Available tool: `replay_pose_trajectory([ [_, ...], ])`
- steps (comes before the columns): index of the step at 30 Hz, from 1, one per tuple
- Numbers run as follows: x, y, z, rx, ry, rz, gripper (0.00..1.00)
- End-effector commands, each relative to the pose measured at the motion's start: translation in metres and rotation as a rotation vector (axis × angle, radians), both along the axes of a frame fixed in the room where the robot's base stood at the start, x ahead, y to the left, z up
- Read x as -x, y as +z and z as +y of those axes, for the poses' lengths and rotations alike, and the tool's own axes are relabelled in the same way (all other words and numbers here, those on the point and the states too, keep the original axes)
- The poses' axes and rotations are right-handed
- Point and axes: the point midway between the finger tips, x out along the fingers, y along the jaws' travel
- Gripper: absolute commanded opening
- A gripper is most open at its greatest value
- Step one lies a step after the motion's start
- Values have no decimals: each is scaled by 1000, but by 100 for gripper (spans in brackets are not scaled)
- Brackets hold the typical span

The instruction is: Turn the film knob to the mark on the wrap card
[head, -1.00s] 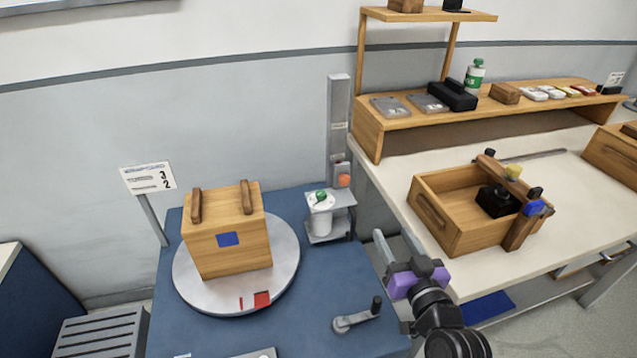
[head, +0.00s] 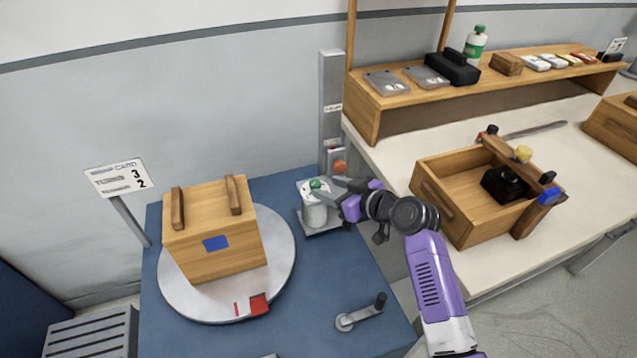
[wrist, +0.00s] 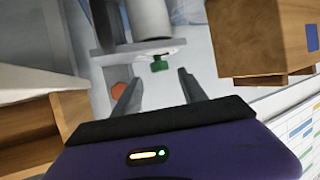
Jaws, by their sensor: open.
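The film knob is a small green knob (head: 316,184) on top of the white film roll (head: 314,208), at the back right of the blue table. It also shows in the wrist view (wrist: 160,65), just beyond my fingertips and roughly in line with the space between them. My gripper (head: 334,190) is open and empty at the right side of the roll; its two fingers also show in the wrist view (wrist: 158,88). Any mark around the knob is too small to read.
A wooden box (head: 212,240) with a blue patch sits on the round turntable (head: 180,300). A grey column (head: 331,100) with an orange button (head: 340,166) stands behind the roll. A crank (head: 360,313) is at the front right. An open wooden tray (head: 450,205) lies on the bench.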

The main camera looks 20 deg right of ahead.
Motion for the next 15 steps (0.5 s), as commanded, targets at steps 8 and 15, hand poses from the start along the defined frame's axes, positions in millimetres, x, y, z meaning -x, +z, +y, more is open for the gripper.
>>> replay_pose_trajectory([
  [8, -33, -15, 14, 0, 1, 0, 50],
  [15, -42, -19, 17, 0, -2, 0, 50],
])
